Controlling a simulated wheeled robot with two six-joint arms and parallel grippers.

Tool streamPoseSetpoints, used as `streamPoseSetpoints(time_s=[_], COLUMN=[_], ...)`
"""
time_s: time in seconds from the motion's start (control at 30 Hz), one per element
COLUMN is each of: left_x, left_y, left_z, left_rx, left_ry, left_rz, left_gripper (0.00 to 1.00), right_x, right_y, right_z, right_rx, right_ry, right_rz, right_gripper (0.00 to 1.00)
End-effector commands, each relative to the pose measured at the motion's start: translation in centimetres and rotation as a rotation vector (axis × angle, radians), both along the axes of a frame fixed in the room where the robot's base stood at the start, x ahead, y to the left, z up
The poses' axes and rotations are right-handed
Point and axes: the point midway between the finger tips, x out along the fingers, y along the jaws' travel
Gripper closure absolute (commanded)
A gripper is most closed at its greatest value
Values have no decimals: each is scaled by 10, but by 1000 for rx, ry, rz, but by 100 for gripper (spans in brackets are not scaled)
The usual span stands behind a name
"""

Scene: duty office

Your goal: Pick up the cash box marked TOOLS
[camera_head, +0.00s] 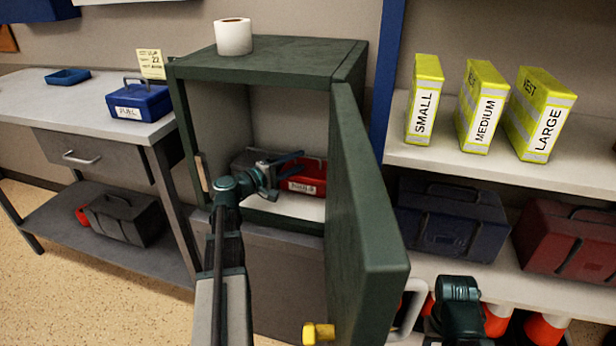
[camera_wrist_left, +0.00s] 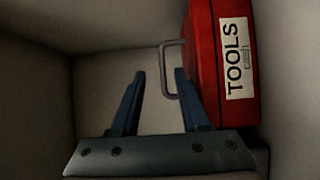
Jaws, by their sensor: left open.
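The red cash box (camera_head: 310,187) marked TOOLS sits inside the open green cabinet (camera_head: 262,50). In the left wrist view the box (camera_wrist_left: 203,60) appears turned on its side by the camera, its white label readable. Its grey handle (camera_wrist_left: 162,68) shows between the two fingertips. My left gripper (camera_head: 300,160) reaches into the cabinet above the box. Its blue fingers (camera_wrist_left: 159,72) are apart, with the handle bar between them in the picture; I cannot tell the depth or any contact. My right gripper is hidden; only part of its arm shows at the lower right.
The cabinet door (camera_head: 365,210) stands open to the right of my left arm. A paper roll (camera_head: 233,37) stands on top. A blue cash box (camera_head: 141,103) sits on the left desk (camera_head: 60,110). The right shelf (camera_head: 420,157) holds several yellow packs.

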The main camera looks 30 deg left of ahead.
Motion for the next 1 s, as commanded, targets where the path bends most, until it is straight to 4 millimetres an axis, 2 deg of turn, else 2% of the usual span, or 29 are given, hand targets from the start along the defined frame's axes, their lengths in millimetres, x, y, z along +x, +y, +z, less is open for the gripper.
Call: streamPoseSetpoints(time_s=[0.37, 0.63, 0.8, 0.9, 1.0], left_x=[46, 49, 49, 49, 48], left_y=[-11, -13, -13, -13, -13], left_z=[-5, -5, -5, -5, -5], left_rx=[0, 0, 0, 0, 0], left_ry=[0, 0, 0, 0, 0], left_rz=[-2, 0, 0, 0, 0], left_gripper=[54, 54, 85, 100, 100], right_x=[0, 0, 0, 0, 0], right_y=[0, 0, 0, 0, 0], right_z=[-5, -5, -5, -5, -5], right_rx=[1, 1, 1, 1, 1], right_ry=[0, 0, 0, 0, 0], right_rz=[1, 1, 1, 1, 1], right_gripper=[50, 50, 50, 50, 50])
